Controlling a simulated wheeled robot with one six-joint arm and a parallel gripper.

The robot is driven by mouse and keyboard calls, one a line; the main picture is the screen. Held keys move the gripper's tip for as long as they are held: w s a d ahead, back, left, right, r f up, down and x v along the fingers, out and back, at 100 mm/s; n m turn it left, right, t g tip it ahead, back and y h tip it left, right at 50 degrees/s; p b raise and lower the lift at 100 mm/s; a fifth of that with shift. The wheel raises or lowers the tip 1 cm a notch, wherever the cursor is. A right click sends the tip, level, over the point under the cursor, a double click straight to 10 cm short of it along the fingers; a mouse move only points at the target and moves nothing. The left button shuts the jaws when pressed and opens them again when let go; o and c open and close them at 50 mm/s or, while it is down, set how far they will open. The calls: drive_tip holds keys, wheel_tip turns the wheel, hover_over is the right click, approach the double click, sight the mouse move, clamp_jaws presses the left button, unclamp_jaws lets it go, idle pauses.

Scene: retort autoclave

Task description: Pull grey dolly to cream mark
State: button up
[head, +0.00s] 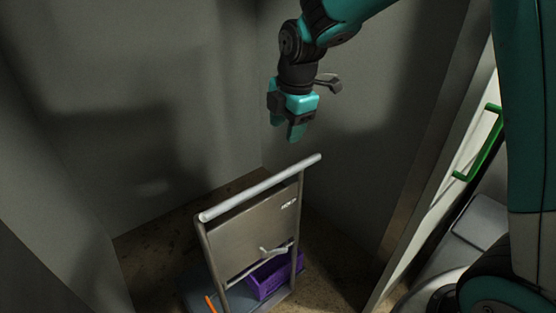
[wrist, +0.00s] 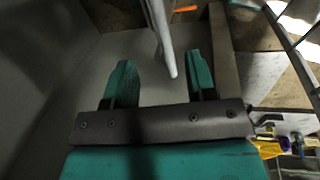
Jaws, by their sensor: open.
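The grey dolly (head: 252,238) stands in the corner in the head view, with an upright metal panel and a pale push bar (head: 262,188) across its top. My gripper (head: 291,136) is open and empty, above and behind the bar's right half in that picture, apart from it. In the wrist view, the pale bar (wrist: 164,38) runs in from the top and its end shows between my two teal fingers (wrist: 160,66); its depth is hard to tell. I cannot make out a cream mark in either view.
A purple crate (head: 268,277) sits on the dolly's deck, partly behind the panel, with an orange item (head: 211,304) to its left. Grey walls (head: 180,110) close in behind and at the left. A green handle (head: 482,143) shows at the right.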

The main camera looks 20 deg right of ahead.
sight(278, 176)
drive_tip(key=shift+n, duration=0.3)
drive_tip(key=w+f+p, duration=0.1)
drive_tip(key=f, duration=0.4)
drive_tip(key=w+f+p, duration=0.1)
drive_tip(key=f, duration=0.5)
drive_tip(key=w+f+p, duration=0.2)
drive_tip(key=f, duration=0.4)
drive_tip(key=shift+a, duration=0.3)
drive_tip(key=shift+c, duration=0.4)
clamp_jaws()
